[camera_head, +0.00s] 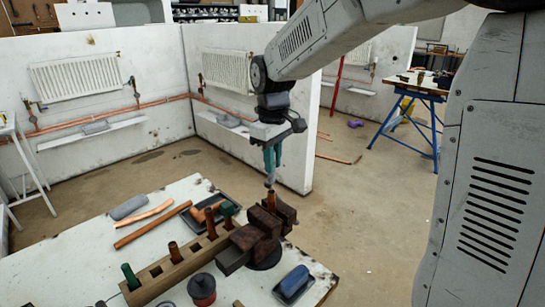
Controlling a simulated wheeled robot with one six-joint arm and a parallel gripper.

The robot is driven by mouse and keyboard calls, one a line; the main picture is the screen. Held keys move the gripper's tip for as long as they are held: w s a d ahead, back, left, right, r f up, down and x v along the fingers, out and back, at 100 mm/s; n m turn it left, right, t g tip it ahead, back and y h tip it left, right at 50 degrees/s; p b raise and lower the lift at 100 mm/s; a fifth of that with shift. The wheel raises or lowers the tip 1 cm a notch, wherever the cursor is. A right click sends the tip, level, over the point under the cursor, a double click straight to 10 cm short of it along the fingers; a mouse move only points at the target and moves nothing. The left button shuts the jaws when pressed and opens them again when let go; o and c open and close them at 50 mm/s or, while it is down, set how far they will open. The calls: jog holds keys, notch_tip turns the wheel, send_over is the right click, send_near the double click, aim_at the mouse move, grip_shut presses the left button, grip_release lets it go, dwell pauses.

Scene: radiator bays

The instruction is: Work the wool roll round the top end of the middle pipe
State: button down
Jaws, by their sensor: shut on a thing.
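My gripper (271,160) points down over the work table, its teal fingers shut on a small greyish piece, which I take for the wool roll (269,183). The roll is small and partly hidden by the fingers. Just below it, a short upright copper pipe (270,198) stands among the dark jaws of a vice (285,209). The roll is at or just above this pipe's top end; I cannot tell whether they touch.
Loose copper pipes (152,224) and a grey pad (128,207) lie on the white table (85,245). A dark pot (202,290) and a blue block on a tray (293,282) stand near the front. A partition wall (300,130) rises behind the gripper.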

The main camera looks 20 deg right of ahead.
aim_at(273, 175)
jog(key=shift+f, duration=0.15)
jog(key=shift+f, duration=0.4)
dwell(0.4)
jog(key=shift+f, duration=1.4)
jog(key=shift+f, duration=0.1)
jog(key=shift+f, duration=0.2)
jog(key=shift+s+a, duration=0.1)
jog(key=shift+s, duration=0.15)
